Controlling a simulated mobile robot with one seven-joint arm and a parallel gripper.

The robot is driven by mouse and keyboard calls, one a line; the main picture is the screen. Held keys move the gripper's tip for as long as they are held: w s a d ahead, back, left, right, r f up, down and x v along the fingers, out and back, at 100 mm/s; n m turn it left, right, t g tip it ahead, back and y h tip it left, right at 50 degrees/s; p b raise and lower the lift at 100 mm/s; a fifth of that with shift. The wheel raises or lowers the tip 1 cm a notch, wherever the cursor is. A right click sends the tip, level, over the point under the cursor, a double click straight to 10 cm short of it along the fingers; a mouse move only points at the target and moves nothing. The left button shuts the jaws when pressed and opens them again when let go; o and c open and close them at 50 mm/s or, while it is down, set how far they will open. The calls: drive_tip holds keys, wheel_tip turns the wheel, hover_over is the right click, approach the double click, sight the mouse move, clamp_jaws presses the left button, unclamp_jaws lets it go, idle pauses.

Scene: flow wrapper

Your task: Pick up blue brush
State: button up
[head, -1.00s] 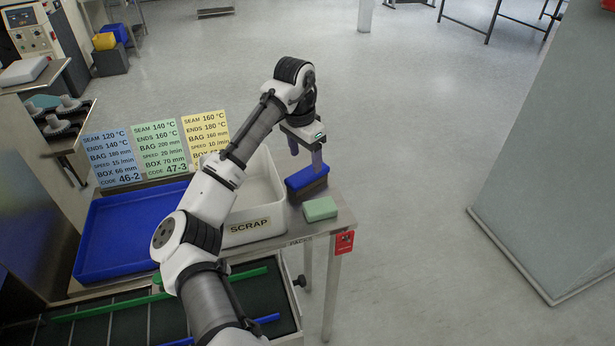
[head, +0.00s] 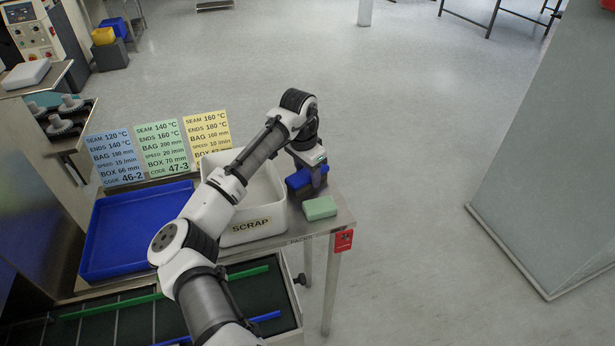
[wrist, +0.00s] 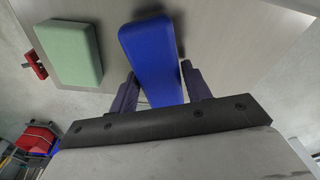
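The blue brush (head: 297,180) stands on the steel table at its right end, beside the white scrap bin. In the wrist view the brush's blue back (wrist: 150,50) runs up between the two dark fingers of my gripper (wrist: 158,74). The fingers are apart, one on each side of the brush, with a narrow gap showing at the left finger. My gripper (head: 316,176) is low over the brush in the head view and partly hides it. The brush's lower part is mostly hidden.
A green sponge (head: 320,208) lies close in front of the brush; it also shows in the wrist view (wrist: 68,52). The white scrap bin (head: 258,226) is just left, then a blue tray (head: 125,262). Setting cards (head: 162,147) stand behind. The table's right edge is near.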

sight(308, 172)
drive_tip(key=c, duration=0.7)
drive_tip(key=shift+r, duration=0.1)
wheel_tip(308, 172, up, 20)
drive_tip(key=b, duration=0.2)
drive_tip(key=o, duration=0.6)
drive_tip(key=c, duration=0.4)
